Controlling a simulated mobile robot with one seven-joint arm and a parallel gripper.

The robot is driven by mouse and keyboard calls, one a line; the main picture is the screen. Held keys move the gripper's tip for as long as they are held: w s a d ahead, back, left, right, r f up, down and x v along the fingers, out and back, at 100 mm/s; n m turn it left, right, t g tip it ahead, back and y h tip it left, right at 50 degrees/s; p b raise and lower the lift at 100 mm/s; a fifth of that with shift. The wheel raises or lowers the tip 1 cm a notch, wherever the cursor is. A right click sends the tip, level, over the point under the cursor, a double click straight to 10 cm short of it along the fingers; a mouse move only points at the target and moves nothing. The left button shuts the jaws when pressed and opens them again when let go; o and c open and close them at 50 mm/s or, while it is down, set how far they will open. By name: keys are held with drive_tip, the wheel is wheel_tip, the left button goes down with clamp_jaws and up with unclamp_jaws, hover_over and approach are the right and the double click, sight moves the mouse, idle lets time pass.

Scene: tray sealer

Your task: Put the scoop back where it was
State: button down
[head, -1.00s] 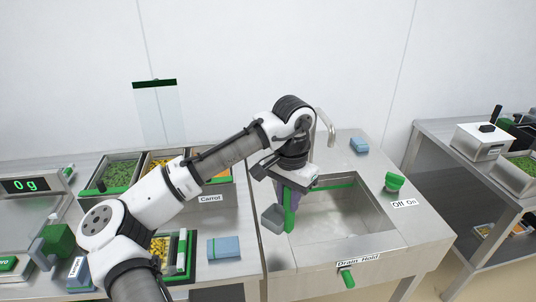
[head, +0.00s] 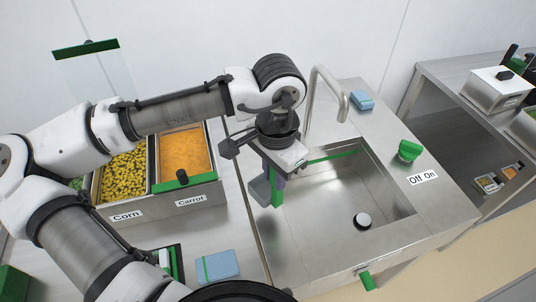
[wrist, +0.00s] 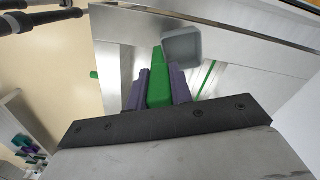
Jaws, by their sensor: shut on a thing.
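The scoop has a green handle (head: 277,192) and a grey square cup (head: 259,191). It hangs handle-up at the left side of the sink basin (head: 340,200). My gripper (head: 279,180) points down with its purple fingers shut on the green handle. In the wrist view, the scoop's handle (wrist: 158,78) sits between the purple fingers of my gripper (wrist: 158,90), and its grey cup (wrist: 182,48) shows beyond them. The cup looks empty in the wrist view. I cannot tell whether the scoop touches the sink's edge.
Bins of corn (head: 125,177) and carrot (head: 186,155) stand left of the sink. A tall faucet (head: 325,90), a green knob (head: 409,150) and a blue sponge (head: 361,100) are around the sink. A blue cloth (head: 218,266) lies on the left counter.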

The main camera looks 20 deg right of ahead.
sight(273, 196)
wheel_tip(273, 196, down, 6)
drive_tip(key=b, duration=0.6)
drive_tip(key=shift+s, duration=0.1)
drive_tip(key=shift+f, duration=0.7)
drive_tip(key=shift+a+f, duration=0.15)
drive_tip(key=shift+f, duration=0.05)
drive_tip(key=c, duration=1.2)
unclamp_jaws()
drive_tip(key=shift+c, duration=1.4)
